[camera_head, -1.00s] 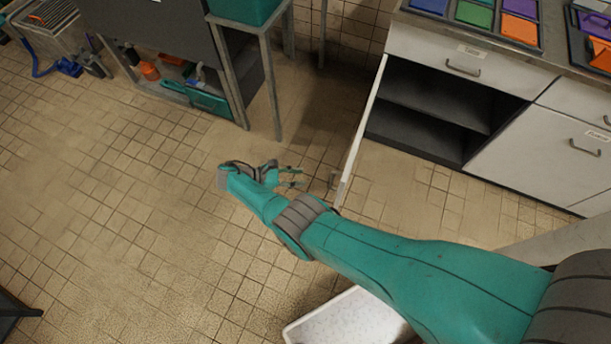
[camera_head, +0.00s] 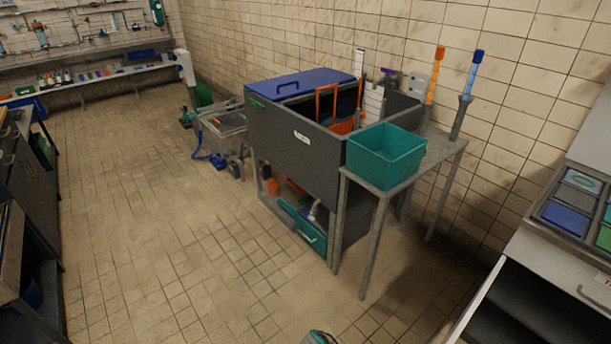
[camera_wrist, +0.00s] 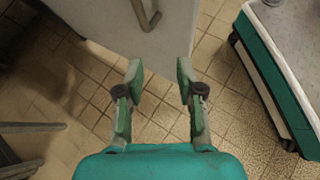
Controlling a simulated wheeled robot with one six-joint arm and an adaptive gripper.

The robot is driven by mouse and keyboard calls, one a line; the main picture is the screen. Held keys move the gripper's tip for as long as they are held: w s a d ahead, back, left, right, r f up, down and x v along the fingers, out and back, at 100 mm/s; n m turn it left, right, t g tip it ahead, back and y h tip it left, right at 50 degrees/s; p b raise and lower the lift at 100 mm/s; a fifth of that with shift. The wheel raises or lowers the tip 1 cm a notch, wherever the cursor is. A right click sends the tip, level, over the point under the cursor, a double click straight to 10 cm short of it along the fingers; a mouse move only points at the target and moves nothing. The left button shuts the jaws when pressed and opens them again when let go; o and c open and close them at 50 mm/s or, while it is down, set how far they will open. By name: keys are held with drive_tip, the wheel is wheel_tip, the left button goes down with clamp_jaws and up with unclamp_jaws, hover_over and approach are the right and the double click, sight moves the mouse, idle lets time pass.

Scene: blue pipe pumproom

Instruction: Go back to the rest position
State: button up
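My gripper (camera_wrist: 159,80) shows in the wrist view with its two green fingers apart and nothing between them. A pale cabinet door (camera_wrist: 105,35) with a metal handle (camera_wrist: 146,14) is just beyond the fingertips; the handle is apart from them. In the head view only a small teal piece of my arm shows at the bottom edge, and the gripper's fingers are out of that picture. The open cabinet (camera_head: 545,275) is at the lower right of the head view, its dark inside partly cut off by the frame.
A grey table (camera_head: 376,188) carries a teal bin (camera_head: 386,155), beside a dark sink unit (camera_head: 300,140). A wire cart (camera_head: 222,125) stands behind. Dark cabinets (camera_head: 30,190) line the left. The tiled floor between (camera_head: 150,210) is clear. A white-topped teal box (camera_wrist: 285,50) is right in the wrist view.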

drive_tip(key=s+d+f+m+t+y, duration=0.2)
drive_tip(key=s+f+t+y, duration=0.25)
drive_tip(key=s+f, duration=0.75)
drive_tip(key=s+a+r+m+t+y, duration=0.25)
drive_tip(key=s+r+y, duration=0.2)
drive_tip(key=s, duration=0.65)
drive_tip(key=s+r+m+t, duration=0.3)
drive_tip(key=r, duration=1.2)
drive_tip(key=s+a+r+m+t+y, duration=0.1)
drive_tip(key=s+r+m+t, duration=0.2)
drive_tip(key=r, duration=1.2)
drive_tip(key=s+a+r+m+t, duration=0.1)
drive_tip(key=s+r+m+t, duration=0.2)
drive_tip(key=r, duration=1.2)
drive_tip(key=shift+s+r+t+y, duration=0.2)
drive_tip(key=shift+s+t+y, duration=0.2)
drive_tip(key=shift+s+t, duration=0.5)
drive_tip(key=shift+m, duration=0.25)
